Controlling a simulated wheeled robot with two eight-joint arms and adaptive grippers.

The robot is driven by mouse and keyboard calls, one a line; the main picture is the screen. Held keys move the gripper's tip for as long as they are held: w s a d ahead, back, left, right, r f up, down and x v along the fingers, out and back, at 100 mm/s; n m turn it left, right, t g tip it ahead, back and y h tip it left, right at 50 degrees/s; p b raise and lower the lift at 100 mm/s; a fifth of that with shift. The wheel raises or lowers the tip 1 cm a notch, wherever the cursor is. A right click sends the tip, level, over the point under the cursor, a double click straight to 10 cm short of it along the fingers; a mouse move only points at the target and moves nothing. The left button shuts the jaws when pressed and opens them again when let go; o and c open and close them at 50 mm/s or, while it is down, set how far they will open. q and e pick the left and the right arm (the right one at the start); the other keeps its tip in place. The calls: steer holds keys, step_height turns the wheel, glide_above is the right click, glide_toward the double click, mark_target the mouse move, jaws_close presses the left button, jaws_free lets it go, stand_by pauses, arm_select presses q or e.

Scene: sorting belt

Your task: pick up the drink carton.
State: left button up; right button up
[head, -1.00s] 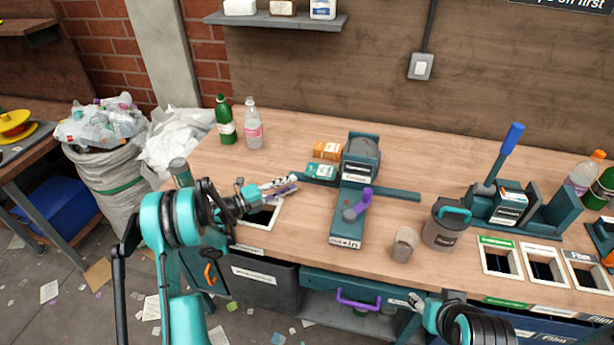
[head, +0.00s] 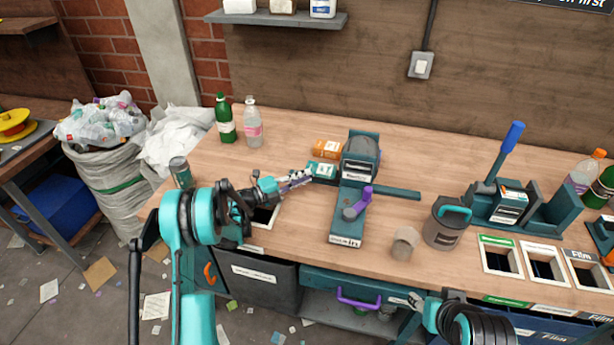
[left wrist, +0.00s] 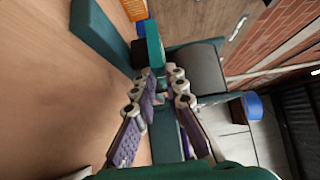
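A small teal carton (head: 321,171) with a pale label lies on the bench just left of the teal machine. A small orange carton (head: 327,149) lies behind it. I cannot tell from the print which is the drink carton. My left gripper (head: 305,177) is at the near left side of the teal carton. In the left wrist view its fingers (left wrist: 163,73) are apart, with a teal block (left wrist: 155,45) just beyond the tips; the orange carton shows at the top edge (left wrist: 133,8). My right gripper (head: 394,300) is low at the bench's front edge, too small to read.
The teal machine (head: 346,225) with a purple handle stands right beside the cartons. A green bottle (head: 225,119) and a clear bottle (head: 253,123) stand at back left. Bench behind the machine is clear.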

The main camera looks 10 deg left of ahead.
arm_select(q)
steer(key=shift+r+p, duration=0.7)
steer(key=shift+r, duration=0.65)
jaws_close()
steer(key=shift+f, duration=0.15)
steer(key=shift+s+a, duration=0.1)
steer(key=shift+a, duration=0.05)
steer(key=s+a+r+p, duration=0.1)
steer(key=s+a+r, duration=0.4)
steer(key=s+a, duration=0.4)
steer(key=shift+s+a, duration=0.2)
steer(key=shift+a, duration=0.25)
